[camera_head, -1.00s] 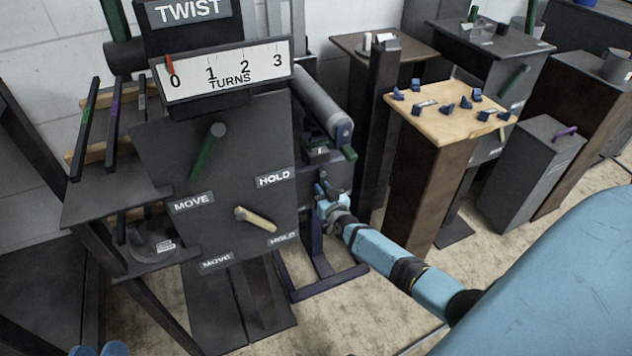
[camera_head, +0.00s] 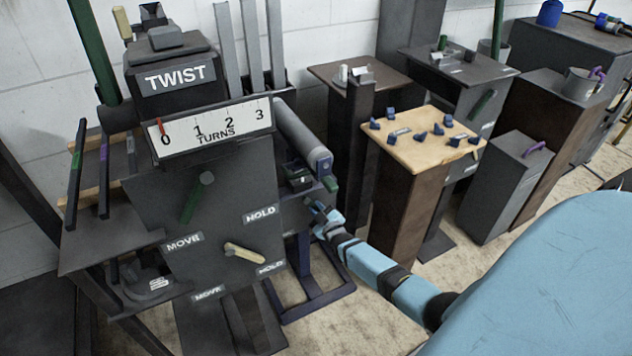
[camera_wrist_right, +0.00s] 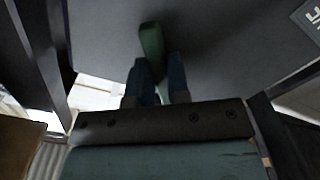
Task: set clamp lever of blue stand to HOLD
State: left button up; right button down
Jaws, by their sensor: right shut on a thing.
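The blue stand (camera_head: 318,301) has a dark blue base frame and stands behind and to the right of the grey front panel (camera_head: 228,215). My right gripper (camera_head: 316,208) is at the stand's side, just past the panel's right edge. In the right wrist view, its blue fingers (camera_wrist_right: 157,82) are shut on a green lever (camera_wrist_right: 151,42) in front of a dark grey plate. A label (camera_wrist_right: 312,18) is cut off at the upper right, so I cannot read it. The lever's setting is unclear. My left gripper is out of view.
The front panel carries a green lever (camera_head: 191,203) and a cream lever (camera_head: 245,254), each with MOVE and HOLD labels. A roller (camera_head: 302,137) lies above my right gripper. A wooden-topped pedestal (camera_head: 415,150) with blue pieces stands to the right.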

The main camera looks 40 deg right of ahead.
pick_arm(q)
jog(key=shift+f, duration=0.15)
pick_arm(e)
jog(key=c, duration=1.1)
grip_release()
jog(key=shift+s, duration=0.15)
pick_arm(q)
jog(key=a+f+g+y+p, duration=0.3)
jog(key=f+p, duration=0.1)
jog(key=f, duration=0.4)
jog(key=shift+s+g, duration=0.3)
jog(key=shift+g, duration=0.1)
pick_arm(e)
jog(key=shift+v, duration=6.8)
jog(key=shift+d, duration=0.1)
